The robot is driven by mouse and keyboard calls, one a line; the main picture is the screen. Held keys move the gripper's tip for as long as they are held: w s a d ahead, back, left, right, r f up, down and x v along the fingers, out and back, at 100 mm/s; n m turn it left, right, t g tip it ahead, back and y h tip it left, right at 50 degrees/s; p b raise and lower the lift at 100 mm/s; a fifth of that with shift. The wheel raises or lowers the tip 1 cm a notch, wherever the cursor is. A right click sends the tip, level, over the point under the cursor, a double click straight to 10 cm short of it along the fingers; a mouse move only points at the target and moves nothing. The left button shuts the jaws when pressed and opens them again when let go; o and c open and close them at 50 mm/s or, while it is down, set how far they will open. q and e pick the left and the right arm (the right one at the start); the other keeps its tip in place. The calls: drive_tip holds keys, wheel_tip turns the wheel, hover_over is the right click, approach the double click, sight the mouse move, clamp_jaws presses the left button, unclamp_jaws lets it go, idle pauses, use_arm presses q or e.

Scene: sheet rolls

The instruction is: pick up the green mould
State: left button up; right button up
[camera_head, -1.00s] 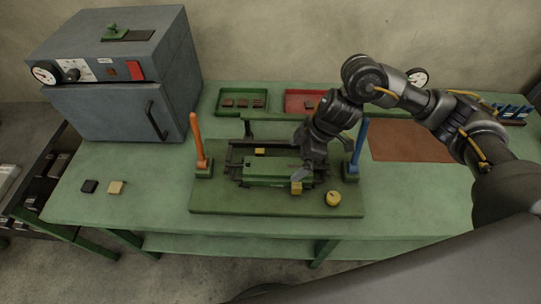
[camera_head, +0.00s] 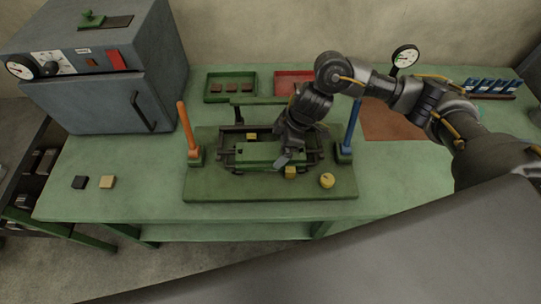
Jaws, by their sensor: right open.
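A flat green block (camera_head: 255,155), which looks like the green mould, lies in a dark frame on the green base board (camera_head: 225,190) at the middle of the bench. My right gripper (camera_head: 284,160) reaches down over the right end of this block, with its jaws open. The jaws hide part of that end, and I cannot tell whether they touch it. A yellow block (camera_head: 290,172) sits just in front of the jaws, and a round yellow piece (camera_head: 327,181) lies to the right. My left gripper does not show.
An orange post (camera_head: 188,128) and a blue post (camera_head: 351,128) flank the frame. A grey oven (camera_head: 90,100) stands at left. Green (camera_head: 208,97) and red (camera_head: 281,88) trays lie behind. Black (camera_head: 79,182) and tan (camera_head: 107,182) blocks lie at front left. The bench between is clear.

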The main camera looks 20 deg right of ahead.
sight(273, 150)
drive_tip(key=x, duration=0.5)
drive_tip(key=shift+s+p, duration=0.15)
drive_tip(key=shift+p, duration=0.15)
drive_tip(key=shift+r, duration=0.1)
drive_tip(key=c, duration=1.9)
drive_tip(key=shift+a+r, duration=0.1)
drive_tip(key=shift+r, duration=0.1)
